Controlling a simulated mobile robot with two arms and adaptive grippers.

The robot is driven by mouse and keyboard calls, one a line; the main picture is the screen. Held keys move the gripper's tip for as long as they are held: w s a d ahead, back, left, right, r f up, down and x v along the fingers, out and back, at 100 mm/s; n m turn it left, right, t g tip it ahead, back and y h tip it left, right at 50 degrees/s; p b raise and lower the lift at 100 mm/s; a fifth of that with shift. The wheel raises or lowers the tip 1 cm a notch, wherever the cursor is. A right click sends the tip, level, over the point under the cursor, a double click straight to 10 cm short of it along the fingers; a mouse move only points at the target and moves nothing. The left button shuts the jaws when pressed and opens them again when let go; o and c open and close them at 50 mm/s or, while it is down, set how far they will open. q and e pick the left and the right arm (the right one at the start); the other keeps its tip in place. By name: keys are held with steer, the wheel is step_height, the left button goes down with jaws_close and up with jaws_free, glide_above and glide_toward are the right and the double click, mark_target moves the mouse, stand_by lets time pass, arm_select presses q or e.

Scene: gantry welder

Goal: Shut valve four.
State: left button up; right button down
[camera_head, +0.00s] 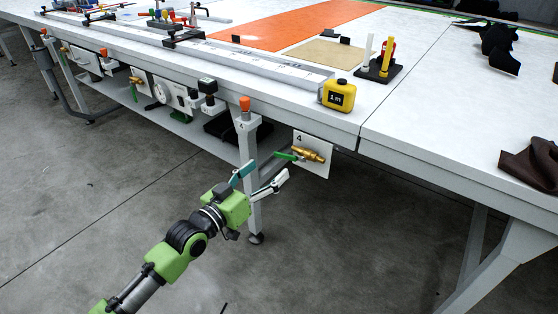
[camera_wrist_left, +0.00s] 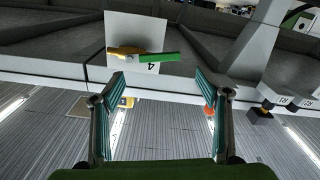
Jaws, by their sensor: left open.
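Valve four has a brass body (camera_head: 311,155) and a green lever handle (camera_head: 286,156). It sits on a white plate (camera_head: 318,172) marked 4, below the table's front edge. The handle points left, roughly in line with the body. In the left wrist view the handle (camera_wrist_left: 158,57) points right from the brass body (camera_wrist_left: 125,51), on the upside-down plate (camera_wrist_left: 136,26). My left gripper (camera_head: 262,176) is open and empty, left of and a little below the handle. In the left wrist view its spread fingers (camera_wrist_left: 160,76) lie below the handle, apparently not touching it.
A table leg (camera_head: 249,165) with an orange cap stands close behind my left gripper. Other valves and fittings (camera_head: 172,95) hang along the table front. A yellow tape measure (camera_head: 339,95) lies on the table above valve four. The floor in front is clear.

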mark_target(284, 156)
arm_select(q)
steer(key=x, duration=0.6)
steer(key=shift+w+d+b, duration=0.1)
steer(key=shift+d+b, duration=0.05)
steer(key=shift+b, duration=0.25)
arm_select(e)
steer(key=r, duration=0.1)
steer(key=w+r, duration=0.1)
steer(key=r, duration=0.1)
steer(key=shift+w+r, duration=0.1)
steer(key=shift+w, duration=0.1)
arm_select(q)
steer(key=shift+c, duration=0.4)
arm_select(e)
steer(key=shift+a, duration=0.1)
arm_select(q)
steer(key=c, duration=1.5)
